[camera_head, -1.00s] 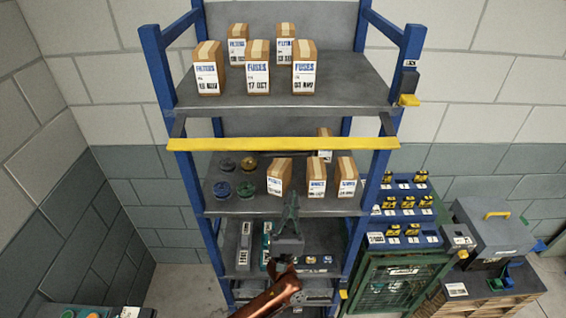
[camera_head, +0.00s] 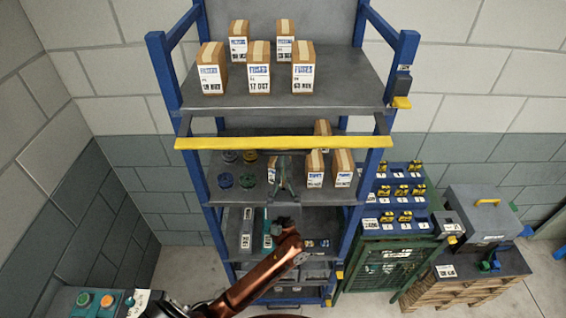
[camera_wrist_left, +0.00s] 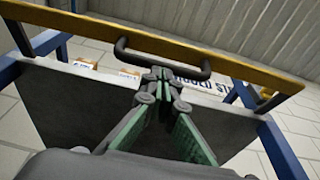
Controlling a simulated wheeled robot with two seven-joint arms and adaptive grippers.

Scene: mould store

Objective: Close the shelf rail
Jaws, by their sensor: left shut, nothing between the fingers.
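The yellow shelf rail (camera_head: 283,143) runs across the front of the blue rack, between the top and middle shelves. Short dark arms at its ends hold it out in front of the posts. In the left wrist view the rail (camera_wrist_left: 70,22) crosses the top of the picture, with a dark bar handle (camera_wrist_left: 190,70) on it. My left gripper (camera_head: 283,157) is just below the rail's middle, shut and empty. In the left wrist view its fingertips (camera_wrist_left: 160,73) overlap the handle's middle; I cannot tell whether they touch it. My right gripper is not in view.
Boxes stand on the top shelf (camera_head: 270,102) and middle shelf (camera_head: 250,193), the latter also holding round coloured items. A green cage (camera_head: 390,265) with a blue stepped rack stands right. A grey case (camera_head: 478,210) is beyond it.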

